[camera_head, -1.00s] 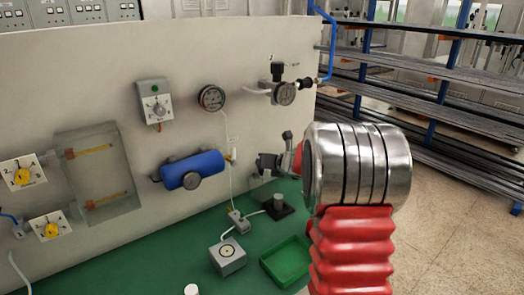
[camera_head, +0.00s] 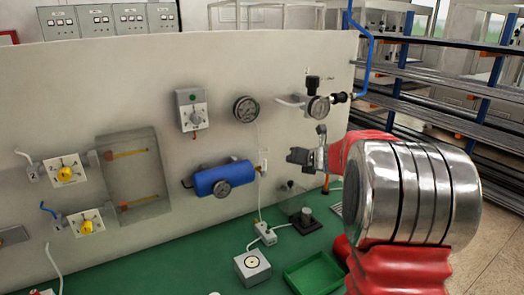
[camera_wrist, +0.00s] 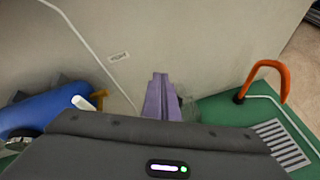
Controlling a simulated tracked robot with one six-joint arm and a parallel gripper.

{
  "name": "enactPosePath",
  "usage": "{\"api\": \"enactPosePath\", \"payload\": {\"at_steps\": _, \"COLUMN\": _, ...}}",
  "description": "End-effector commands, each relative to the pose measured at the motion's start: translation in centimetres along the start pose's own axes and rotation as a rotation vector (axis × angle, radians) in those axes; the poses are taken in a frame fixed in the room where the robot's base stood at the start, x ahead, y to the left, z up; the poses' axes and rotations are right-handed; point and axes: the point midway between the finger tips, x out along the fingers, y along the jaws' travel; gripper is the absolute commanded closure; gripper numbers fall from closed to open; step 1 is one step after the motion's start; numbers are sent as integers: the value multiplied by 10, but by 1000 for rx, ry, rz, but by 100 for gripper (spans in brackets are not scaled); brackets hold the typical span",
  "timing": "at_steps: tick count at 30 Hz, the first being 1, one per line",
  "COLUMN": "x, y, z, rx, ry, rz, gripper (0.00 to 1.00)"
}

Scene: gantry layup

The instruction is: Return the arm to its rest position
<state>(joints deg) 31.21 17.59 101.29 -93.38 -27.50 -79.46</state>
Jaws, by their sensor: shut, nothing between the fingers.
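My gripper (camera_head: 298,156) is at the end of my red and silver arm, right of centre in the head view. It is in front of the pale upright panel (camera_head: 290,55), to the right of the blue cylinder (camera_head: 224,178) and below a gauge (camera_head: 318,107) with a black fitting. In the wrist view its purple fingers (camera_wrist: 160,100) are together with nothing between them. They point toward the panel surface. Part of my arm hides the panel's right lower area in the head view.
A green table (camera_head: 180,262) runs below the panel. It bears a grey box with a round top (camera_head: 252,266), a green tray (camera_head: 315,274) and a black-based post (camera_head: 305,222). An orange hook (camera_wrist: 284,82) stands at the right in the wrist view. Shelving (camera_head: 450,95) stands behind at right.

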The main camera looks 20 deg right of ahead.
Motion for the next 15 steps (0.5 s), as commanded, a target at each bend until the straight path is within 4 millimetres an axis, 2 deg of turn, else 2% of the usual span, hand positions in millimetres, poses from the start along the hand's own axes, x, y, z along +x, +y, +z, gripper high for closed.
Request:
{"api": "enactPosePath", "payload": {"at_steps": 8, "x": 1, "y": 0, "z": 0, "rx": 38, "ry": -1, "rz": -5, "gripper": 100}}
{"api": "enactPosePath", "payload": {"at_steps": 11, "x": 0, "y": -12, "z": 4, "rx": 131, "ry": -19, "rz": -50, "gripper": 100}}
{"api": "enactPosePath", "payload": {"at_steps": 15, "x": -3, "y": -48, "z": -2, "rx": 424, "ry": -82, "rz": -177, "gripper": 100}}
